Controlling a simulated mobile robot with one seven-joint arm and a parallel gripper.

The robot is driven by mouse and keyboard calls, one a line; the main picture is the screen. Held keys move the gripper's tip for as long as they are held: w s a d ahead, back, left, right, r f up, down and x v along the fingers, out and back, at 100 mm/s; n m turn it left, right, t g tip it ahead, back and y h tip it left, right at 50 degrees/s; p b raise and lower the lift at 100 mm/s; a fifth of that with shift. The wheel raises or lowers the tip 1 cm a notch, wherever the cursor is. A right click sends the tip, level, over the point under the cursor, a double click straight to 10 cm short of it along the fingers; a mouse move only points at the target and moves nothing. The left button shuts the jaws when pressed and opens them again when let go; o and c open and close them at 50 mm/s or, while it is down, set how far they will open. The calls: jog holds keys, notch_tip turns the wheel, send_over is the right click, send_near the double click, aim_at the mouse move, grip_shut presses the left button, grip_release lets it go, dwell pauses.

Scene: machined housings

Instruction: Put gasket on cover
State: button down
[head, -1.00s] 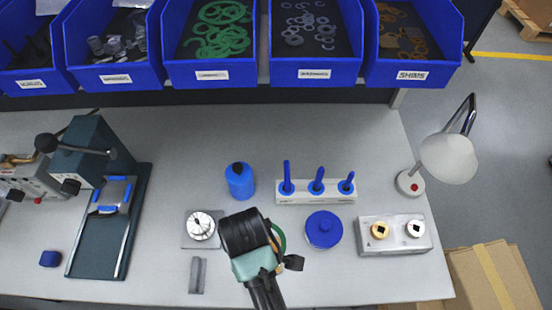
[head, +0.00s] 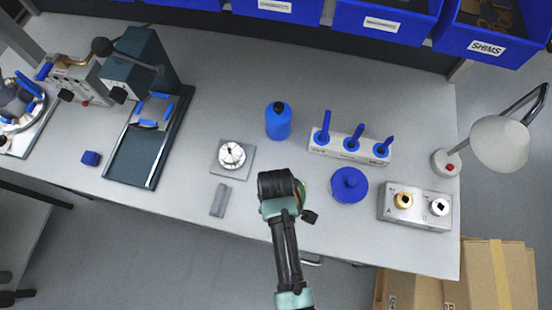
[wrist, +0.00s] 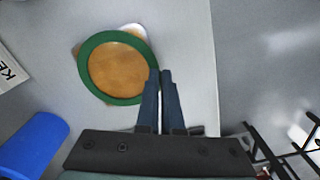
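In the wrist view the gasket, a green ring (wrist: 87,87), lies around a brown round face, which I take to be the cover (wrist: 118,68). Small brown and white parts stick out past the ring. My gripper (wrist: 161,74) has its fingers nearly together, with the tips at the ring's right edge, and appears shut on it. I cannot tell whether the ring touches the cover. In the head view my gripper (head: 291,205) hides most of both; a sliver of the green gasket (head: 302,191) shows beside it.
A blue lidded disc (head: 349,187) and a block with blue pegs (head: 350,147) stand right of my gripper. A metal block with two round fittings (head: 416,206) is further right. A blue bottle (head: 278,121), a round fixture (head: 232,156) and a grey bar (head: 220,200) are nearby.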

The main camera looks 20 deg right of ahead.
jog(key=shift+f, duration=0.15)
jog(key=c, duration=1.1)
grip_release()
jog(key=shift+o, duration=0.2)
notch_tip(320, 180, up, 12)
jog(key=w+r+m+t+h, duration=0.15)
jog(key=w+r+t, duration=0.65)
jog(key=w+r, duration=0.8)
jog(key=w+a+r+m+t, duration=0.1)
jog(key=w+r+t, duration=0.2)
jog(key=r, duration=0.5)
jog(key=w+a+r+m+t, duration=0.1)
jog(key=w+r+t, duration=0.2)
jog(key=r, duration=0.6)
notch_tip(320, 180, up, 16)
jog(key=s+a+m+t, duration=0.2)
jog(key=t, duration=0.4)
jog(key=s+a+r+t, duration=0.1)
jog(key=s+r+t, duration=0.2)
jog(key=r, duration=0.6)
jog(key=s+a+r+m+t+y, duration=0.1)
jog(key=s+r+t, duration=0.3)
jog(key=s+r, duration=0.4)
jog(key=shift+a+r, duration=0.4)
